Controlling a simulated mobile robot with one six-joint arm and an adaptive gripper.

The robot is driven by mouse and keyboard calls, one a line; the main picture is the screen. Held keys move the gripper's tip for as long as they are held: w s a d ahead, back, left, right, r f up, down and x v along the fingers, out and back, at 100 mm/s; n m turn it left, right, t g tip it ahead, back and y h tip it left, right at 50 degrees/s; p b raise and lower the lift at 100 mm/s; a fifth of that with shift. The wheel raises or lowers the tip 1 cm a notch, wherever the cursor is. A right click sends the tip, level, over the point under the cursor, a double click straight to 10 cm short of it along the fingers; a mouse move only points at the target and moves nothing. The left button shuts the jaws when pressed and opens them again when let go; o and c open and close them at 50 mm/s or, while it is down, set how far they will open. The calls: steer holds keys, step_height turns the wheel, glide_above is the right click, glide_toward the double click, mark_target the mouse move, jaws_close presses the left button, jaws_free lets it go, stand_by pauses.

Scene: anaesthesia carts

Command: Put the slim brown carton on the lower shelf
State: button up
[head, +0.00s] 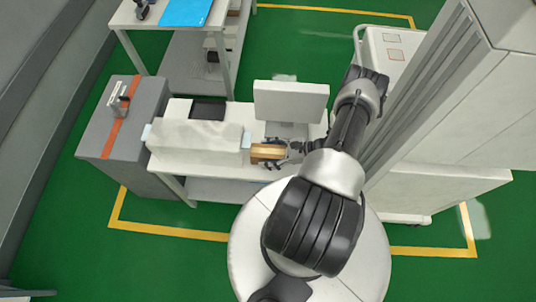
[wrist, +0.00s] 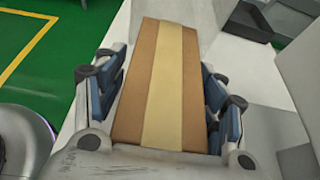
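The slim brown carton (head: 264,152) has a paler band along its middle. It is between the fingers of my gripper (head: 273,153) at the front edge of a white bench (head: 178,112). In the wrist view the carton (wrist: 160,85) fills the space between both finger pads of my gripper (wrist: 162,68), which look shut on its long sides. The bench's lower shelf (head: 226,189) shows below the top, to the lower left of the carton. Much of that shelf is hidden under the bench top, and my arm covers its right part.
A long white box (head: 198,140) stands on the bench just left of the carton. A monitor (head: 291,101) and a black tray (head: 208,110) are behind. A grey cabinet (head: 122,135) is at the left and a white cart (head: 385,55) at the right. Green floor in front is clear.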

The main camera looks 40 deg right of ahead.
steer(key=c, duration=1)
